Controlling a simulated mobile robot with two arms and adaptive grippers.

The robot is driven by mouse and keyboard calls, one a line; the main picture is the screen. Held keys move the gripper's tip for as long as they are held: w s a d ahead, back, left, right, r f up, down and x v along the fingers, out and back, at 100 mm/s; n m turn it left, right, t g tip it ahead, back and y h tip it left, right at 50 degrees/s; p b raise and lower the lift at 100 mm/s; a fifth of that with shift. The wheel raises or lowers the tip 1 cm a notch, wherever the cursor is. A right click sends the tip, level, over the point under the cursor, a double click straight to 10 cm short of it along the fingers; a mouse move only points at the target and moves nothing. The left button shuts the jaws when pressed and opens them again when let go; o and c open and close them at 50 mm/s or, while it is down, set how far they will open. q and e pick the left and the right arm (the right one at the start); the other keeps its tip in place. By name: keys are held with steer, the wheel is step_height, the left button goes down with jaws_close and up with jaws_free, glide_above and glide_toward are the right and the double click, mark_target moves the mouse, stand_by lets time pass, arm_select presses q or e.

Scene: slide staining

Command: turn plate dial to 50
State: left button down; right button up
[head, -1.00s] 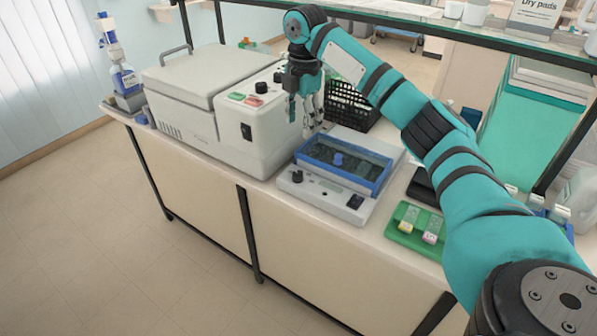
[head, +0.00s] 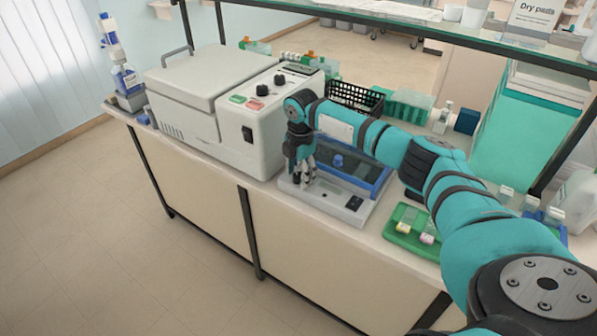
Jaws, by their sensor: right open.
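The plate device (head: 327,202) is a low white unit on the bench. It has a blue-framed lid over a dark surface, a blue knob (head: 338,160) on the lid, a small display and a dark switch (head: 354,203) on its front panel. My right gripper (head: 302,180) points down at the left end of that front panel, where the plate's dial is. The fingers cover the dial, so its setting cannot be read, and I cannot tell whether they touch it. The right gripper is open. My left gripper is not in view.
A large white centrifuge-like machine (head: 195,125) with two black knobs stands close left of the gripper. A green tray (head: 405,238) with small blocks lies to the right. A black basket (head: 352,98) stands behind. A glass shelf (head: 450,38) spans above the bench.

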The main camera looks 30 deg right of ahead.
steer(key=shift+f, duration=0.1)
jaws_close()
stand_by(0.3)
